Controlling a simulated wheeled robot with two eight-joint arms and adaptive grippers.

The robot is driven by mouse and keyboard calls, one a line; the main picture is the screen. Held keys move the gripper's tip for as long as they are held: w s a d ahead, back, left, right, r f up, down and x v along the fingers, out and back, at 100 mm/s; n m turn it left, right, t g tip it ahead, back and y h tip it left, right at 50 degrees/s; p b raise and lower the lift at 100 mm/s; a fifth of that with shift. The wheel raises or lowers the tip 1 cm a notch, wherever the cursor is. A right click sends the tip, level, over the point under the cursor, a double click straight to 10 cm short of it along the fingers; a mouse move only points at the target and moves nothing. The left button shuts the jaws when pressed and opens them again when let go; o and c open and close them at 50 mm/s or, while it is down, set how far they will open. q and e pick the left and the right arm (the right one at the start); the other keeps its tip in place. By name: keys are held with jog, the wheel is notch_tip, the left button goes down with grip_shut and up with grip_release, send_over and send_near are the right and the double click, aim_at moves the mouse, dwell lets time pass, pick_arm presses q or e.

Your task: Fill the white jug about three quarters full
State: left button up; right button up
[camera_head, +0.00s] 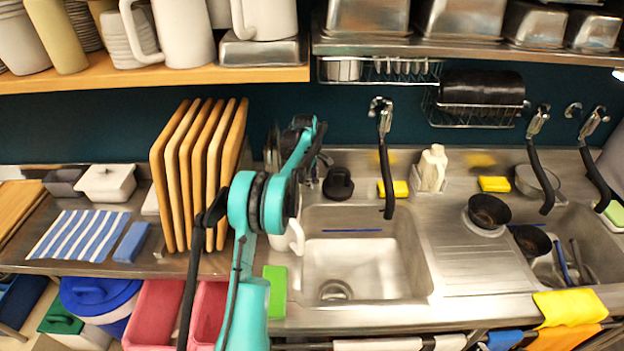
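A white jug (293,238) stands at the left edge of the left sink basin (365,262), partly hidden behind my teal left arm. Its inside and fill level cannot be seen. My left arm reaches up from the bottom and its far end, with the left gripper (318,162), is at the back of the counter near dark fittings left of the basin. The fingers are small and blend with the dark fittings, so their opening cannot be told. A tap with a black hose (385,165) hangs behind the basin. My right gripper is not in view.
Upright wooden boards (200,165) stand left of my arm. A black round item (338,184), yellow sponge (399,189) and white bottle (432,168) sit behind the basin. Dark bowls (489,211) stand on the right. More white jugs (183,32) stand on the upper shelf. The basin looks empty.

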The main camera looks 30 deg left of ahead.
pick_arm(q)
jog(key=shift+r, duration=0.1)
jog(key=r, duration=0.4)
jog(key=s+r, duration=0.1)
jog(key=r, duration=0.2)
jog(key=s+r, duration=0.1)
jog(key=r, duration=0.3)
jog(key=shift+s+d+r, duration=0.1)
jog(key=shift+s+r, duration=0.05)
jog(key=shift+r, duration=0.15)
